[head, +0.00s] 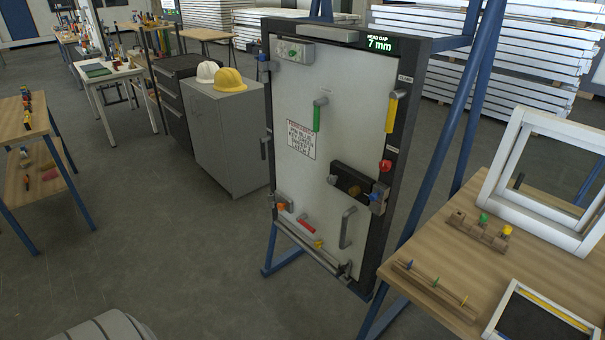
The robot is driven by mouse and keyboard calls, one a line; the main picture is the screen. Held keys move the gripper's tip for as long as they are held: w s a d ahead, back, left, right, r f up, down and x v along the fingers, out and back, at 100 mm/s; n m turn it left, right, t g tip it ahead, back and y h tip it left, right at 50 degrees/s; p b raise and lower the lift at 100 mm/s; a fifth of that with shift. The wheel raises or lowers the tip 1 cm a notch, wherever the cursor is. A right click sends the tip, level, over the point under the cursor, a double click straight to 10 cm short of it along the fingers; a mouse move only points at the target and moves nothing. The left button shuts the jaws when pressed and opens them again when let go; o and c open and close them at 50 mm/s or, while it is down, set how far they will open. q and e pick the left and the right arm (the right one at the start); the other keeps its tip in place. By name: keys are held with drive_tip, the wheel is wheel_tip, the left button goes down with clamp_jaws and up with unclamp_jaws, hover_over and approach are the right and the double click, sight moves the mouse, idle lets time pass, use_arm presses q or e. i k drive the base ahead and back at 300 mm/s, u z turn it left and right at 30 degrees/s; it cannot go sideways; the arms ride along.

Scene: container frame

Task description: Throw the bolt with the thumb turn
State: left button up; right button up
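A light grey door panel (340,105) stands in a dark frame (405,125) on blue legs. A dark lock-like case (349,178) is on its right side, with a small brass-coloured part (354,190) in it. A grey block with a blue part (377,197) sits beside it at the frame edge. A red knob (386,165) is on the frame just above. I cannot tell which part is the thumb turn, or the bolt's position. Neither of my grippers is in view.
The panel also carries a green handle (317,114), a yellow handle (391,110) and a grey pull bar (346,228). A display (379,44) reads 7 mm. A wooden table (450,262) with a white frame (540,190) stands right.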

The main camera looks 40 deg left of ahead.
sight(331, 180)
drive_tip(key=u, duration=1.2)
